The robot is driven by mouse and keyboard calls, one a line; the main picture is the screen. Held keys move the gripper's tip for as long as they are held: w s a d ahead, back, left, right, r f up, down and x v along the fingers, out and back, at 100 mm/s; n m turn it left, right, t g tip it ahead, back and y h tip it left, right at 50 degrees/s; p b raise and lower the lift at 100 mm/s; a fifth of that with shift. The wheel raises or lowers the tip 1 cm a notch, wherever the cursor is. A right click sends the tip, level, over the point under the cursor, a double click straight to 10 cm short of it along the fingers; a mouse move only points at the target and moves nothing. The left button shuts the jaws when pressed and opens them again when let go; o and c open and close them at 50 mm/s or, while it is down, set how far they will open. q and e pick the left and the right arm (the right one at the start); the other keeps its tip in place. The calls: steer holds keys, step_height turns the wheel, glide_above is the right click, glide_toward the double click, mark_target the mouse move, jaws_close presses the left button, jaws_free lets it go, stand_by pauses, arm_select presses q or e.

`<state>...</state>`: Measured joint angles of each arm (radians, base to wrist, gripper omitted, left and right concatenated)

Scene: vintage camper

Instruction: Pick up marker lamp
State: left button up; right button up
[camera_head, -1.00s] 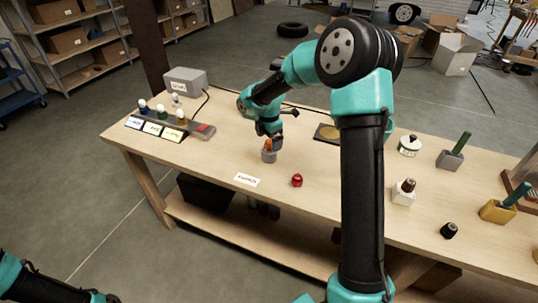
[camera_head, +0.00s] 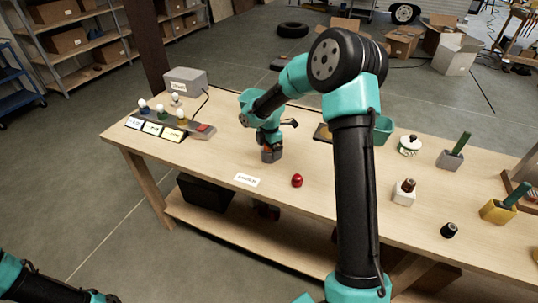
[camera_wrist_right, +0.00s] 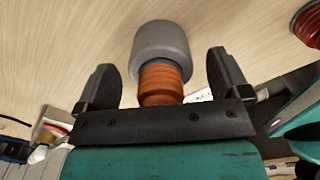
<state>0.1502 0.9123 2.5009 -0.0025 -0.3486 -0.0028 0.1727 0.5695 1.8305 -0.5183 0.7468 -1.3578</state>
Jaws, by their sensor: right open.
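An orange ribbed piece (camera_wrist_right: 163,82) joined to or standing in a grey cylinder (camera_wrist_right: 160,45) shows in the right wrist view; I cannot tell for certain that it is the marker lamp. My right gripper (camera_head: 271,154) is low over the workbench at this piece. In the wrist view its two black fingers (camera_wrist_right: 162,68) are open, one on each side of the orange part, with gaps visible. A small red domed piece (camera_head: 297,181) stands apart on the bench, right of the gripper; its edge also shows in the wrist view (camera_wrist_right: 312,22). My left gripper is out of view.
A white label (camera_head: 247,180) lies in front of the gripper. A switch panel with coloured knobs (camera_head: 160,132) and a grey box (camera_head: 186,81) stand at the left. A white block (camera_head: 404,192), black knob (camera_head: 449,230) and yellow holder (camera_head: 497,211) stand at the right.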

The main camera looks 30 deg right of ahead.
steer(key=c, duration=1.1)
steer(key=shift+c, duration=0.2)
steer(key=shift+r, duration=0.15)
steer(key=shift+r, duration=1.5)
steer(key=shift+s+a+r, duration=0.15)
steer(key=shift+s+r, duration=0.05)
steer(key=shift+s, duration=0.05)
steer(key=s+a+r, duration=0.1)
steer(key=s+a, duration=0.7)
steer(key=s, duration=0.4)
steer(key=shift+s+a+r, duration=0.15)
steer(key=shift+s+a, duration=0.2)
steer(key=shift+a, duration=0.05)
